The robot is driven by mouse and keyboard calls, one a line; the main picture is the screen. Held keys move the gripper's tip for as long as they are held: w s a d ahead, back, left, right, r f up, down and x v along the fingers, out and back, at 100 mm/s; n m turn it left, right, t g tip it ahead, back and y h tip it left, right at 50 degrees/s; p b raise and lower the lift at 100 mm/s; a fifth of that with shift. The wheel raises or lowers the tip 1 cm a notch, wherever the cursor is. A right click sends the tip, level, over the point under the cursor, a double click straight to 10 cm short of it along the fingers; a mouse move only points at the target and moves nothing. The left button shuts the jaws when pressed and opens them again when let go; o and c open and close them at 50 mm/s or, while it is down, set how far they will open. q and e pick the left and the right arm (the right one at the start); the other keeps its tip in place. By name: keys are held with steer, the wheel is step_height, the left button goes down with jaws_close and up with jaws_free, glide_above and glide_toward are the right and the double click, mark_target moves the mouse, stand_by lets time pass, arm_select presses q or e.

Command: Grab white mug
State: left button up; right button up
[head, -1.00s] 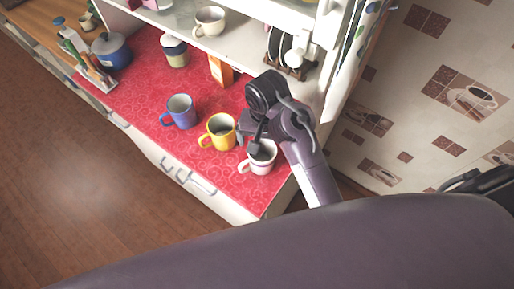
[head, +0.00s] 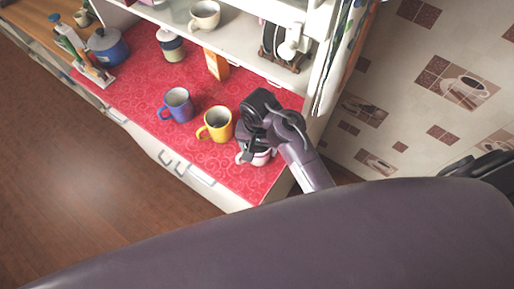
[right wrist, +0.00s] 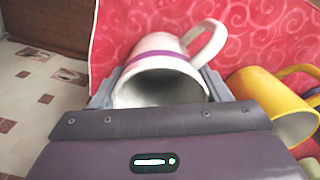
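The white mug (head: 262,157) with a purple band stands on the red counter near its front right corner, partly hidden by my right gripper in the head view. In the right wrist view the mug (right wrist: 165,70) has its open rim toward the camera and its handle to the upper right. My right gripper (head: 252,150) is at the mug, with one finger on each side of it. The fingers (right wrist: 160,88) are spread wide and look very close to the mug's sides; I cannot see a firm grip. My left gripper is not in view.
A yellow mug (head: 217,124) stands close to the left of the white mug, with a blue mug (head: 178,104) further left. An orange box (head: 216,64), a jar (head: 171,45) and a blue pot (head: 108,47) are further back. A shelf (head: 240,45) overhangs the counter's back.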

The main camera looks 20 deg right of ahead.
steer(key=c, duration=0.6)
